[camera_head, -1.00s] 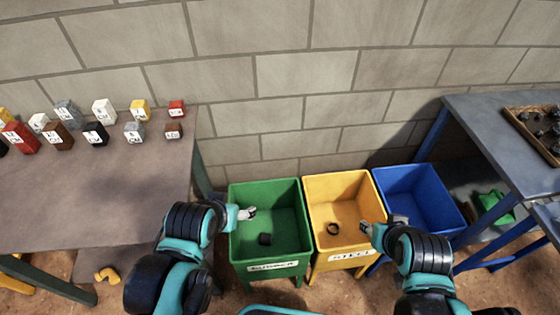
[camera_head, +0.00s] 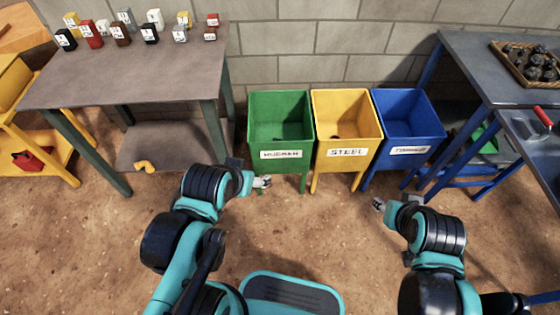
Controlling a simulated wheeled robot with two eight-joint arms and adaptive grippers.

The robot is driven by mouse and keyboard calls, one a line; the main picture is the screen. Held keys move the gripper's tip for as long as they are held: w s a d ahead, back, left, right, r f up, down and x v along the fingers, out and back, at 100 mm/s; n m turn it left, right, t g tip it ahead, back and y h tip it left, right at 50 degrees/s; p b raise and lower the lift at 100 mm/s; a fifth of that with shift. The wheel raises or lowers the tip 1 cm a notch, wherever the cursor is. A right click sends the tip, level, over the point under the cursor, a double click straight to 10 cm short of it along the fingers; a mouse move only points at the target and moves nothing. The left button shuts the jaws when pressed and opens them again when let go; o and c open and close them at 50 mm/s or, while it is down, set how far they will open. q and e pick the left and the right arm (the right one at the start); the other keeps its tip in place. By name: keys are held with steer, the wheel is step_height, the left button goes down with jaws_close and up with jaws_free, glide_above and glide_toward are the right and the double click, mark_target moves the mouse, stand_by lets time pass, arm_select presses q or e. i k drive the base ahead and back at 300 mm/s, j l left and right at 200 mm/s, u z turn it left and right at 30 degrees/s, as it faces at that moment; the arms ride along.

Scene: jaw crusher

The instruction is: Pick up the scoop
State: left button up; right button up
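I cannot pick out the scoop with certainty. A red handle-like piece (camera_head: 543,117) shows at the right edge, on the near grey-blue bench; the rest of it is cut off or too small to tell. A green object (camera_head: 487,140) lies low under the right-hand tables, partly hidden by legs. My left gripper (camera_head: 263,182) is above the floor in front of the green bin, holding nothing that I can see. My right gripper (camera_head: 378,204) is above the floor in front of the yellow and blue bins, also with nothing visible in it. Their finger gaps are too small to judge.
A green bin (camera_head: 281,155), a yellow bin (camera_head: 347,153) and a blue bin (camera_head: 410,150) stand along the wall. A brown-topped table (camera_head: 130,78) with several small blocks is at left. A tray of dark lumps (camera_head: 510,68) is at right. The floor ahead is clear.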

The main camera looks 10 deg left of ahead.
mark_target(531, 130)
steer(key=k, duration=0.15)
steer(key=z, duration=1.35)
steer(key=u, duration=0.2)
steer(key=i+l+u, duration=0.3)
steer(key=u, duration=0.15)
steer(key=i+l+u, duration=0.25)
steer(key=l+u, duration=0.15)
